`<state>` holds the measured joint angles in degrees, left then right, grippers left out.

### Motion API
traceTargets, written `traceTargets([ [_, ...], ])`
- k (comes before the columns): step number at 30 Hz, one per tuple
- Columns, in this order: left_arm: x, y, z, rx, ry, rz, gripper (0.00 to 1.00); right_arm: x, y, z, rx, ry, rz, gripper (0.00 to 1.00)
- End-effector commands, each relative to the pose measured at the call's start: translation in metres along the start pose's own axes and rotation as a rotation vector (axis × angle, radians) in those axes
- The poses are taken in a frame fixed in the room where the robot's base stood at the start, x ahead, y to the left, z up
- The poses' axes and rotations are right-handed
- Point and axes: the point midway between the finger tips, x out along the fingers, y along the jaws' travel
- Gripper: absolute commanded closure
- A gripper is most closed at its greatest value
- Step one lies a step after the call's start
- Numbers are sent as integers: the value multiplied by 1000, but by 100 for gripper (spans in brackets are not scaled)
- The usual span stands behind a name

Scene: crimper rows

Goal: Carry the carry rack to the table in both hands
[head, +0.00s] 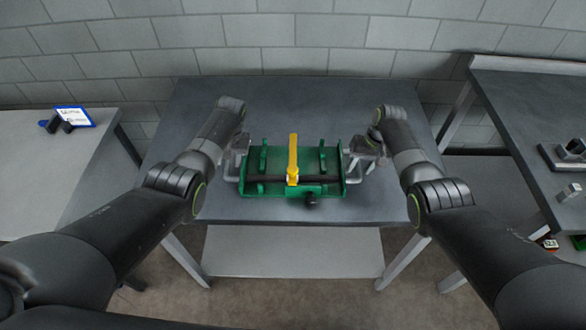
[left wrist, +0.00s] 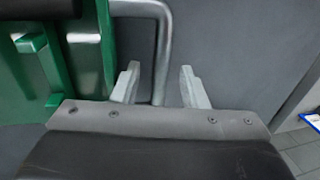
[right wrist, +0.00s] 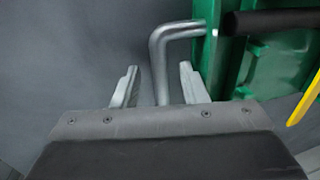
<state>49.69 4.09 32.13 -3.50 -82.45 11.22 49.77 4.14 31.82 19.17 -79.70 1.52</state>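The green carry rack (head: 310,190) appears to rest on the dark grey table (head: 340,98), near its front edge. It has a metal bar handle at each end. My left gripper (head: 235,165) is at the rack's left end. In the left wrist view its fingers (left wrist: 160,88) stand apart on either side of the left handle (left wrist: 163,50), with gaps visible. My right gripper (head: 358,162) is at the right end. In the right wrist view its fingers (right wrist: 158,86) stand apart on either side of the right handle (right wrist: 158,55), with gaps.
A yellow-handled tool (head: 293,155) with a dark bar lies across the rack. A light table (head: 50,160) at the left holds a blue-edged sign (head: 75,117). A dark bench (head: 530,110) with metal parts stands at the right. The table behind the rack is clear.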

Motion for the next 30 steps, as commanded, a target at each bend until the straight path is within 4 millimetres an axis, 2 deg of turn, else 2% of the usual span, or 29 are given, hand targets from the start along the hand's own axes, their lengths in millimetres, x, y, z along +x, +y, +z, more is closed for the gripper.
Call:
traceTargets([
  [10,1,0,0,0,1,0,60,1,0,0,0,0,0,61],
  [19,1,0,0,0,1,0,100,1,0,0,0,0,0,100],
  [30,1,0,0,0,1,0,100,1,0,0,0,0,0,100],
])
